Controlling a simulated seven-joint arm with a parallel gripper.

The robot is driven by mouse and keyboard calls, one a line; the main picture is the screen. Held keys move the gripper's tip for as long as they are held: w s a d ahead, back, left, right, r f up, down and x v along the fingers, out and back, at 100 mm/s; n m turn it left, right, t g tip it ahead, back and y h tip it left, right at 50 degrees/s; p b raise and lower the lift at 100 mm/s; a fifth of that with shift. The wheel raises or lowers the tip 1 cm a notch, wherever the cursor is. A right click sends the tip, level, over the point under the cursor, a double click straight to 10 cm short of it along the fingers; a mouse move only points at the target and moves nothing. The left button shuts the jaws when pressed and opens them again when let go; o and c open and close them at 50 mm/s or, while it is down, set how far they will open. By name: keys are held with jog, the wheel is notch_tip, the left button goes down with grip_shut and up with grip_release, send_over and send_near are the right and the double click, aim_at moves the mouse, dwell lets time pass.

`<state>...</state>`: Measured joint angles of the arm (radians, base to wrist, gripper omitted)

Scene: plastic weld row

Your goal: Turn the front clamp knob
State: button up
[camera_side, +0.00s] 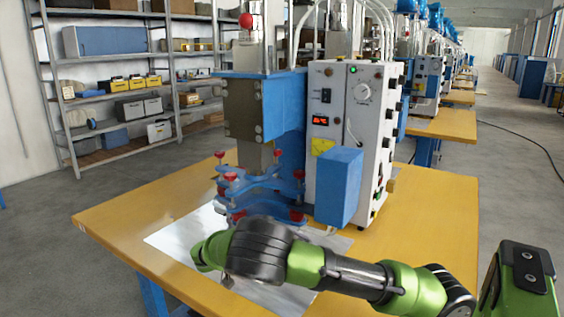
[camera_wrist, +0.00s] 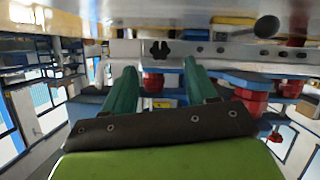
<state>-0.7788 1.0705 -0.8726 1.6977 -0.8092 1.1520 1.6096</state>
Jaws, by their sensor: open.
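Several red clamp knobs sit on the blue clamp plates (camera_side: 262,185) of the welding machine. In the side view, one red knob (camera_side: 297,215) is low at the front right and another (camera_side: 230,176) is at the left. I cannot tell for sure which one is the front clamp knob. In the wrist view, my gripper (camera_wrist: 159,68) is open, its two green fingers apart and empty. A red knob (camera_wrist: 153,82) shows in the gap between the fingers, seemingly beyond them. A larger red knob (camera_wrist: 252,101) is to the right of the fingers. My fingers are hidden in the side view.
The white control box (camera_side: 345,110) and a blue block (camera_side: 338,187) stand right of the clamp. A shiny metal sheet (camera_side: 170,240) lies on the yellow table (camera_side: 110,215). The table's left side is clear. Shelves (camera_side: 115,75) stand behind.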

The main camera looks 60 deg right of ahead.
jog(key=x, duration=0.6)
jog(key=shift+c, duration=0.3)
jog(key=c, duration=1)
